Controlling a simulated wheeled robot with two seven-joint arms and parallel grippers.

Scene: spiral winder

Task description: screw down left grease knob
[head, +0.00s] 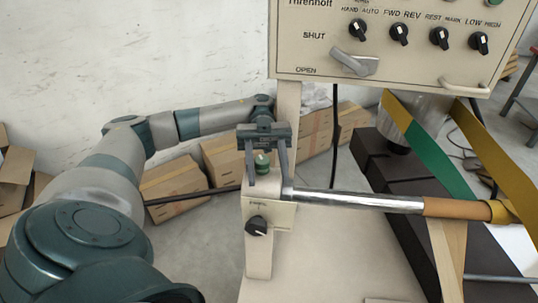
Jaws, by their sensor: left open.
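The left grease knob (262,162) is a small green cap on top of a cream post (258,215). My left gripper (266,172) comes from above and behind, its fingers pointing down. It is open, with one finger on each side of the knob. Whether either finger touches the knob, I cannot tell. My right gripper is not in the head view.
A metal shaft (350,200) runs right from the post to a brown roll (455,208). A black dial (257,226) sits on the post's front. A control panel (400,40) overhangs at upper right. Cardboard boxes (175,185) stand behind, along the wall.

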